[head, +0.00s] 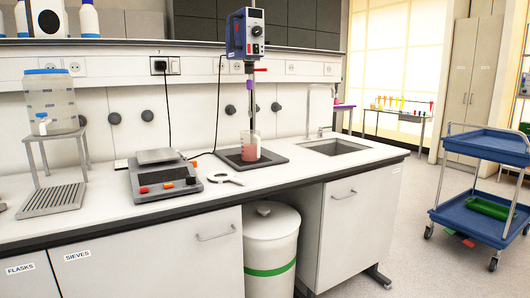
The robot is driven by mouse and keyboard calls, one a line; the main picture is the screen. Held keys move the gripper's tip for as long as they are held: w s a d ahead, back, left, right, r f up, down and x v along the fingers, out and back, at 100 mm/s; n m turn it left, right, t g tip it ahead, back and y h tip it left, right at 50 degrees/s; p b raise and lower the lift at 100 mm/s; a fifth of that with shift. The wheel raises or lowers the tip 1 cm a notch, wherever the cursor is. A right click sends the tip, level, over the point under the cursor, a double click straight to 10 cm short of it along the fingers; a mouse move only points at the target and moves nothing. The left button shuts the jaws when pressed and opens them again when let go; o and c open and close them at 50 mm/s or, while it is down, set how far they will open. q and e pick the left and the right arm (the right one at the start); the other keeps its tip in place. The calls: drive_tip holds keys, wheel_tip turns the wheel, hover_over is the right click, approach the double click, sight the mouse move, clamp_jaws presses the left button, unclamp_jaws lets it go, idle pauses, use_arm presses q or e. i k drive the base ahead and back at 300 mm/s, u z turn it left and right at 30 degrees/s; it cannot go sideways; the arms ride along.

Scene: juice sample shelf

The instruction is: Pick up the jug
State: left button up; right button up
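A clear jug with pink liquid (249,150) stands upright on the dark base plate (232,161) of an overhead stirrer (246,34). The stirrer's shaft comes down into or just behind the jug; I cannot tell which. A pale upright part shows at the jug's right side, too small to make out clearly. Neither of my grippers is in view.
A tap tank (52,105) stands farther left. A sink (335,147) is at right. A blue cart (480,215) stands on the floor.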

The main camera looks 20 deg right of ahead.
sight(250, 140)
drive_tip(key=z, duration=0.6)
drive_tip(key=i, duration=0.7)
drive_tip(key=z, duration=0.35)
